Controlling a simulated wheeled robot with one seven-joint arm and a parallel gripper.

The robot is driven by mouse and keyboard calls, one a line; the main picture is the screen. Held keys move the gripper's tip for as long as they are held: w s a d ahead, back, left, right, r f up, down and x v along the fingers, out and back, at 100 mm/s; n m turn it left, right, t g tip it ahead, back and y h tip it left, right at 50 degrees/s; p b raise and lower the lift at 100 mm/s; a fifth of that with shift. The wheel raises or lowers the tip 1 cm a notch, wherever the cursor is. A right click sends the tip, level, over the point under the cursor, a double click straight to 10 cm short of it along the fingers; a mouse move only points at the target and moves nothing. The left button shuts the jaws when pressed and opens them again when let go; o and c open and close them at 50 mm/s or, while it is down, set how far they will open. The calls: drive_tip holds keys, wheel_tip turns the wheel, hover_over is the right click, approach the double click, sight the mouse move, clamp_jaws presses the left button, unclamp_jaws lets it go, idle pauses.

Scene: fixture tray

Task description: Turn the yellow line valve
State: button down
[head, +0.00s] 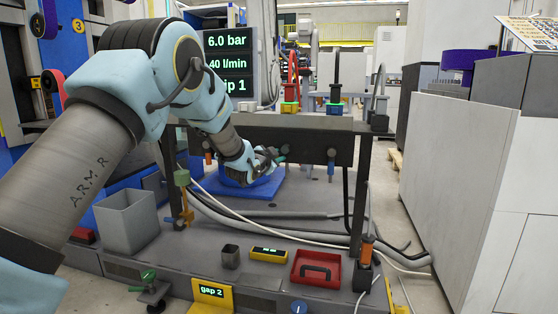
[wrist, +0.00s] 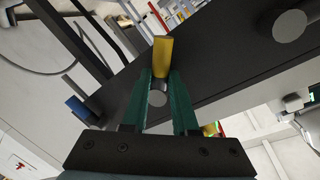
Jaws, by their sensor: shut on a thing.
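The yellow line valve shows in the wrist view as a yellow handle (wrist: 163,57) with a round grey stub below it, on a dark beam. My gripper (wrist: 161,76) has its two green fingers on either side of this handle and stub, and is shut on the valve. In the head view my gripper (head: 274,158) is at the front of the dark beam (head: 305,142), near its middle. The yellow handle is hidden behind my gripper there.
A blue handle (head: 331,170) hangs on the beam to the right, and an orange one (head: 208,158) to the left. Below are hoses, a grey bin (head: 127,222), a red tray (head: 316,283) and a small dark cup (head: 231,256). A blue plate (head: 262,188) lies under my gripper.

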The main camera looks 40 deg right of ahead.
drive_tip(key=shift+w+a+r+m+t+y+b, duration=0.1)
drive_tip(key=shift+r+m+t+y+b, duration=0.35)
drive_tip(key=shift+m, duration=0.85)
drive_tip(key=shift+w+r+m+t+y+b, duration=0.2)
drive_tip(key=shift+m+b, duration=0.4)
drive_tip(key=shift+m, duration=0.7)
drive_tip(key=shift+s+a+r+m+t+y+b, duration=0.1)
drive_tip(key=shift+r+m+t+y+b, duration=0.25)
drive_tip(key=shift+m, duration=0.95)
drive_tip(key=c, duration=0.7)
unclamp_jaws()
drive_tip(key=shift+r, duration=0.1)
drive_tip(key=p+v, duration=0.1)
drive_tip(key=v, duration=0.9)
drive_tip(key=shift+s+a, duration=0.2)
drive_tip(key=shift+a, duration=0.1)
drive_tip(key=shift+w, duration=0.1)
